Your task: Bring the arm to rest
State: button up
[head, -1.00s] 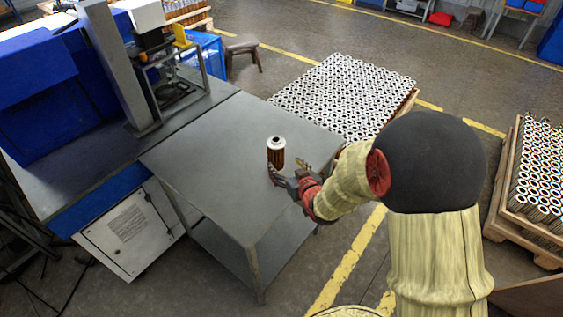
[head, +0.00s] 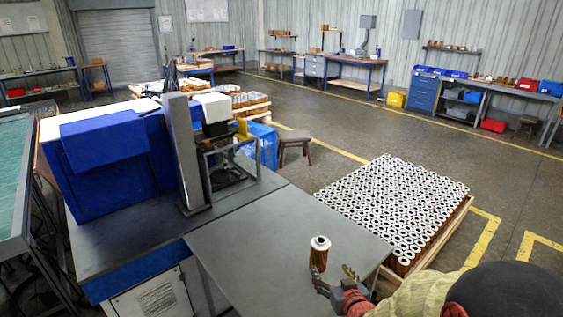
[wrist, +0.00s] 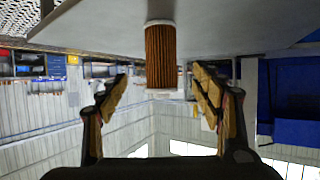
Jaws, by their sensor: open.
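A filter cartridge (head: 319,254) with a white ringed top and brown pleated sides stands upright on the grey table (head: 250,245). In the wrist view, which is upside down, the cartridge (wrist: 161,58) lies in line with the gap between the fingers. My gripper (head: 334,274) is open beside the cartridge, on its near right side in the head view. The wrist view shows both fingers (wrist: 161,80) spread wide with nothing held between them. My arm enters from the lower right of the head view, and most of it is cut off by the frame.
A blue machine (head: 105,150) with a grey column (head: 186,150) stands left of the table. A pallet of many cartridges (head: 395,205) lies just beyond the table's right edge. A stool (head: 295,146) stands behind. Open floor lies farther back.

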notch_tip(320, 180, up, 7)
jog(key=s+d+g+h, duration=0.1)
jog(key=s+g, duration=0.1)
jog(key=s, duration=0.1)
jog(key=s+a+r+g, duration=0.1)
jog(key=s+r, duration=0.4)
jog(key=s, duration=0.8)
jog(key=s+a+r+m+g, duration=0.1)
jog(key=s+r+g, duration=0.3)
jog(key=s, duration=0.9)
jog(key=shift+s+a+r+g, duration=0.15)
jog(key=shift+s+r+g, duration=0.15)
jog(key=shift+r, duration=0.65)
jog(key=shift+c, duration=0.8)
